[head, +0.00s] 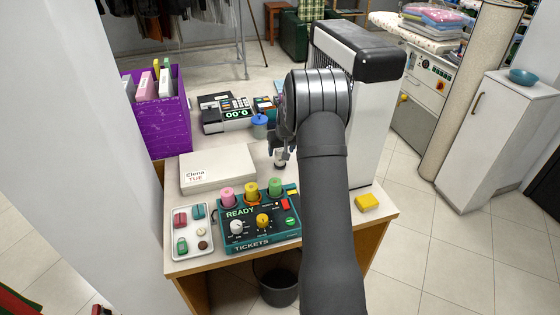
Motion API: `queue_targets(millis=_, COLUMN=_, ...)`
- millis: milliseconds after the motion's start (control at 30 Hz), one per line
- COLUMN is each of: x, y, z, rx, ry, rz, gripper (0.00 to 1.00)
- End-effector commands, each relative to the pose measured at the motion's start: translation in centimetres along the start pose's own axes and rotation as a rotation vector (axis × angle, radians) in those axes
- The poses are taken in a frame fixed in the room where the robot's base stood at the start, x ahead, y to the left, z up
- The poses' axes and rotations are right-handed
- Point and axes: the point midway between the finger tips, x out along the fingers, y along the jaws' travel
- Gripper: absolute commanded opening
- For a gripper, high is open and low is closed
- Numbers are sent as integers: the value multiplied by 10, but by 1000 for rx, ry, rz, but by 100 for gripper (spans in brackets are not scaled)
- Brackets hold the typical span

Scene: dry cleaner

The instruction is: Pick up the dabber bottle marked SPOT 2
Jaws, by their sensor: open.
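No SPOT 2 marking is legible, so I cannot tell which item is that dabber bottle. A small pale item with a dark lower part (280,158) stands on the counter just below my gripper (279,149); it may be a bottle. My gripper is open, pointing down over the counter, partly hidden by my own arm. I cannot tell whether the small item is between the fingers. Pink (228,197), yellow (250,192) and green (275,187) capped cylinders stand along the back of the teal READY/TICKETS box (262,236). A blue-lidded container (260,127) stands behind my gripper.
A flat white box (217,169) labelled Elena TUE lies left of my gripper. A tall white, black-topped machine (360,60) stands close right.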

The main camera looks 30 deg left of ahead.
Motion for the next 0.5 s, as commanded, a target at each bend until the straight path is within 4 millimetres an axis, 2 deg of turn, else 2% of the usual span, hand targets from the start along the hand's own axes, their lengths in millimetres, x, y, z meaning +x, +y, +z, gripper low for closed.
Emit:
queue_targets(millis=33, x=10, y=-2, z=0, rx=0, ry=-2, rz=-1, gripper=63)
queue_targets(millis=200, x=28, y=-2, z=-1, rx=1, ry=1, rz=1, gripper=63)
queue_targets(millis=500, x=32, y=-2, z=-1, rx=0, ry=2, rz=1, gripper=63)
